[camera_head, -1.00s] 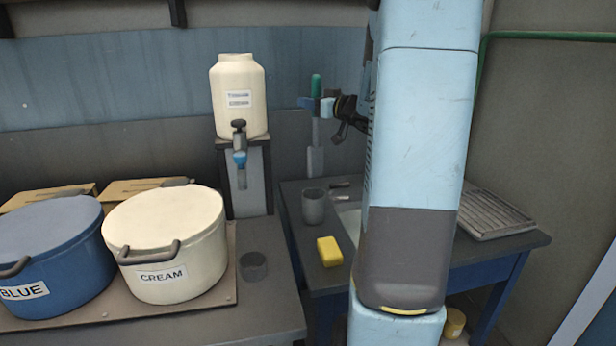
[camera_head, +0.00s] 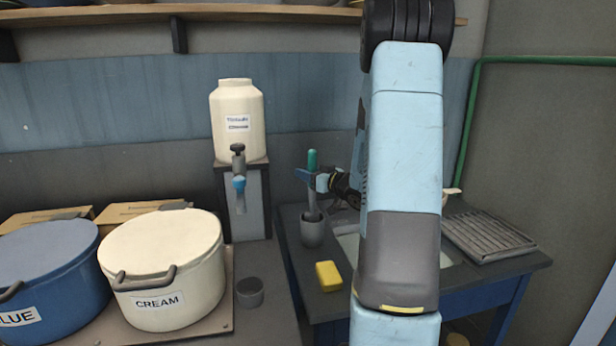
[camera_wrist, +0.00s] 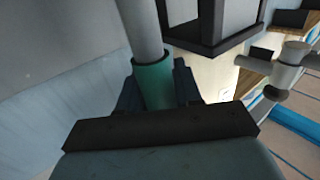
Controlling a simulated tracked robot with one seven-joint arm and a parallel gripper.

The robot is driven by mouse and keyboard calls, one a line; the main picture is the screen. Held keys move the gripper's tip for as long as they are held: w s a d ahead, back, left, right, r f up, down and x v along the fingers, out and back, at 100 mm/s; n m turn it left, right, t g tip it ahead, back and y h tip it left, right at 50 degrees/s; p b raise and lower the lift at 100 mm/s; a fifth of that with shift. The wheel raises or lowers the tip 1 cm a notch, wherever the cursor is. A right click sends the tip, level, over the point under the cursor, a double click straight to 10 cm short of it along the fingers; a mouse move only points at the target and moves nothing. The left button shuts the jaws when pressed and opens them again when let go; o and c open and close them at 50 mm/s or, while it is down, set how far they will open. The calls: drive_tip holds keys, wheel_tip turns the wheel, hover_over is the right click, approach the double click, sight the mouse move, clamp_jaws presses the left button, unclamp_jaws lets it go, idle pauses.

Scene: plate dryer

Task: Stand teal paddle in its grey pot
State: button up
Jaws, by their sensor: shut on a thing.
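The teal paddle (camera_head: 312,160) has a teal handle and a grey shaft and stands upright in my gripper (camera_head: 308,176). My gripper is shut on its handle. In the wrist view the teal handle (camera_wrist: 154,82) sits between the dark jaws (camera_wrist: 158,92), with the grey shaft (camera_wrist: 142,30) running away from them. The grey pot (camera_head: 312,232) stands on the dark counter directly below the gripper. The paddle's lower end is at the pot's mouth and appears to be inside its rim. How deep it reaches is hidden by the pot wall.
A yellow sponge (camera_head: 329,275) lies in front of the pot. The sink (camera_head: 349,246) and a ribbed drainer (camera_head: 488,236) are to the right. A cream dispenser (camera_head: 238,120) with a tap stands behind left. Cream (camera_head: 165,265) and blue (camera_head: 45,265) pots fill the left counter.

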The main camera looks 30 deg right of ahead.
drive_tip(key=shift+f, duration=0.45)
drive_tip(key=o, duration=1)
drive_tip(key=shift+o, duration=0.2)
